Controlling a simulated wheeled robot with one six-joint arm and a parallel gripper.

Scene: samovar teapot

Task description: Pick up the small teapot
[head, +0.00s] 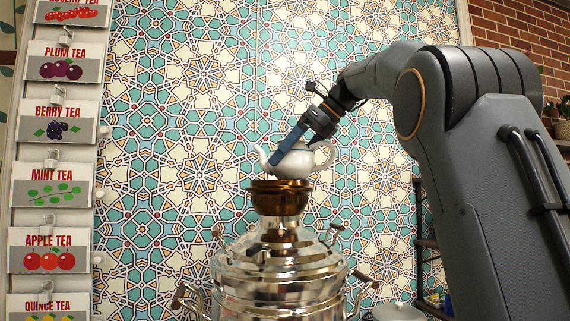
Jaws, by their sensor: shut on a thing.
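The small white teapot (296,164) is at the top of the samovar in the head view, with its spout to the left and its handle to the right. My gripper (280,160) reaches it from the upper right and is shut on it, with a blue finger across its front. The teapot looks upright. Its base is just above the brown crown (279,187) of the samovar; I cannot tell whether they touch. The silver samovar (278,262) stands below. The gripper's other finger and the teapot's lid are mostly hidden.
Tea signs (48,186) hang on a rack along the left. A patterned tile wall (190,110) is behind. A dark shelf (428,245) stands at the right, with a pale lidded pot (398,312) at the bottom edge. The space left of the teapot looks clear.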

